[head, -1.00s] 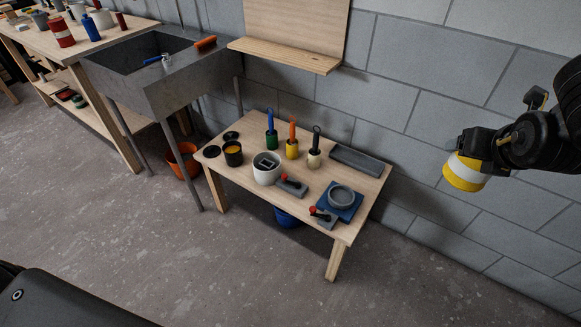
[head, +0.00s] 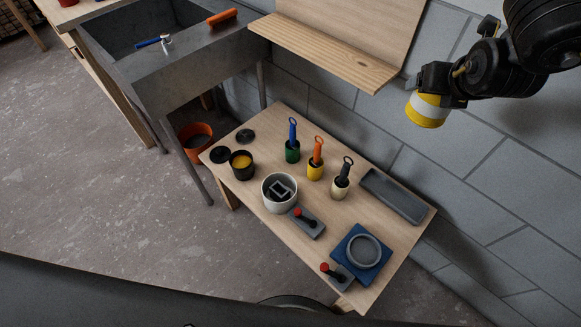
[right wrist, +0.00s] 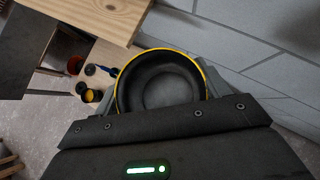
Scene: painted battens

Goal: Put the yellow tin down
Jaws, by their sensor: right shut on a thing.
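The yellow tin (head: 426,110) has a white band and hangs in the air at the upper right of the head view. My right gripper (head: 436,82) is shut on it, above the low table and close to the wall. In the right wrist view the tin (right wrist: 160,82) shows as an open dark round inside with a yellow rim, between the fingers. The low wooden table (head: 240,190) stands below and left of the tin. My left gripper is not in view.
The table holds a black pot with yellow inside (head: 242,165), a white pot (head: 279,192), several handled tools in coloured cups, a grey tray (head: 393,196), and a blue square with a grey ring (head: 361,251). A wooden shelf (head: 325,55) juts from the wall above. A sink (head: 165,75) stands left.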

